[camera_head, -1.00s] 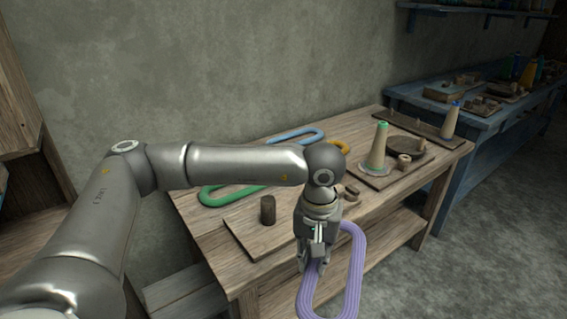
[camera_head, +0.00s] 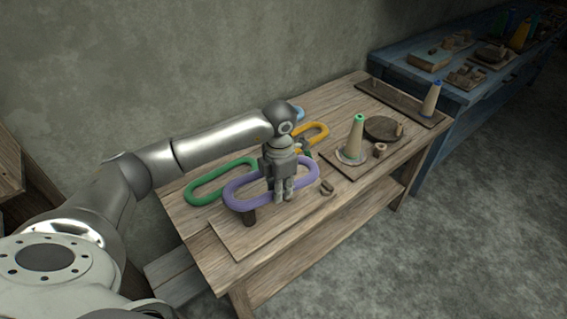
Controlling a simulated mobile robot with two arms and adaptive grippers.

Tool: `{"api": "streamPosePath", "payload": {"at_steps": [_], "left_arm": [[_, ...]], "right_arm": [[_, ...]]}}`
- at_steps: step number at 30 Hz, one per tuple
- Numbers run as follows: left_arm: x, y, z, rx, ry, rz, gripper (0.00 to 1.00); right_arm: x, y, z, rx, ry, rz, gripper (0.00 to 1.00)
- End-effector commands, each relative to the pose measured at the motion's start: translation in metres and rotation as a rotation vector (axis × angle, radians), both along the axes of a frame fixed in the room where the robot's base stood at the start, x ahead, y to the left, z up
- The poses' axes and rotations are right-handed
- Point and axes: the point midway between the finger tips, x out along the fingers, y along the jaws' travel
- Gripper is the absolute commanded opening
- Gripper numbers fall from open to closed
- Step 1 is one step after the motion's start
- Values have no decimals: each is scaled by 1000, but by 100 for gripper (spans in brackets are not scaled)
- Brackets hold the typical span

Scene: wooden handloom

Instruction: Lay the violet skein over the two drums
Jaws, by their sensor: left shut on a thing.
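The violet skein (camera_head: 243,204) is a long oval loop, roughly level, over the board (camera_head: 226,231) at the front left of the table. My left gripper (camera_head: 285,196) points down and is shut on the skein's near side, right of its middle. One dark drum (camera_head: 249,218) stands on the board under the skein's left end, its top hidden by the skein. I cannot tell whether the skein touches it. I cannot make out a second drum; the gripper and skein hide part of the board. My right gripper is not in view.
Green (camera_head: 204,195), orange (camera_head: 322,130) and blue skeins lie behind on the table. A small wooden piece (camera_head: 327,187) lies right of the gripper. A green-topped cone (camera_head: 355,140) stands on another board further right. A blue table stands beyond.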

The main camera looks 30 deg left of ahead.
Motion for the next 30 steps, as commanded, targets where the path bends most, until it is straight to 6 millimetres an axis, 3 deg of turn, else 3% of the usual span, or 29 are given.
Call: {"api": "streamPosePath", "payload": {"at_steps": [6, 14, 30], "left_arm": [[-3, 10, 2, -1, 0, 161, 0], [-2, 10, -12, 0, 0, 169, 0], [-2, 10, -70, 0, -1, 166, 0]], "right_arm": [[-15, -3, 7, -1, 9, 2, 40], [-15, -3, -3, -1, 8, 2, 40], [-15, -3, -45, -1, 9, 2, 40]]}}
